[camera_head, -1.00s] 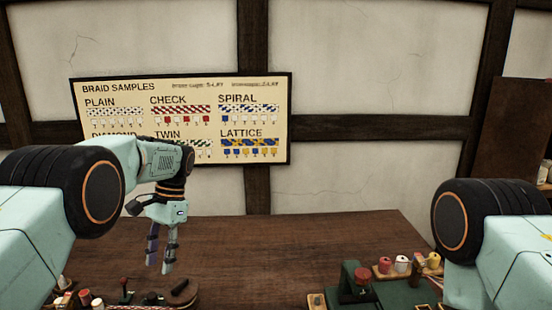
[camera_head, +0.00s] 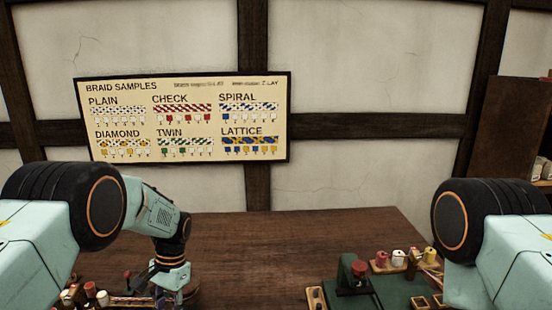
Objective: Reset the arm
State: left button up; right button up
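My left arm comes in from the left and bends down toward the table. Its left gripper (camera_head: 170,292) points down at the bottom edge of the head view, above or among the items at the table's near left. Its fingertips are cut off or hidden, so I cannot tell whether it is open or holds anything. Of my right arm only the upper part shows at the right edge; its gripper is out of view.
The wooden table (camera_head: 260,255) is bare in the middle. Several spools (camera_head: 90,292) sit at the near left. A green braiding fixture (camera_head: 385,290) with several thread spools (camera_head: 398,258) stands at the right. A braid sample board (camera_head: 185,118) hangs on the wall.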

pick_arm(q)
jog(key=s+d+f+n+t+h, duration=0.1)
jog(key=s+f, duration=0.6)
jog(key=s, duration=0.2)
jog(key=s+d+f+n+t, duration=0.1)
jog(key=s+f, duration=0.6)
jog(key=s, duration=0.3)
jog(key=s+r+n+t, duration=0.1)
jog(key=s+r+n, duration=0.25)
jog(key=s, duration=1.35)
notch_tip(320, 180, down, 21)
jog(key=b, duration=2.1)
jog(key=shift+s+r+b, duration=0.15)
jog(key=shift+s+b, duration=0.2)
jog(key=shift+b, duration=0.05)
jog(key=shift+d+m, duration=0.1)
jog(key=shift+m, duration=0.15)
jog(key=shift+o, duration=0.4)
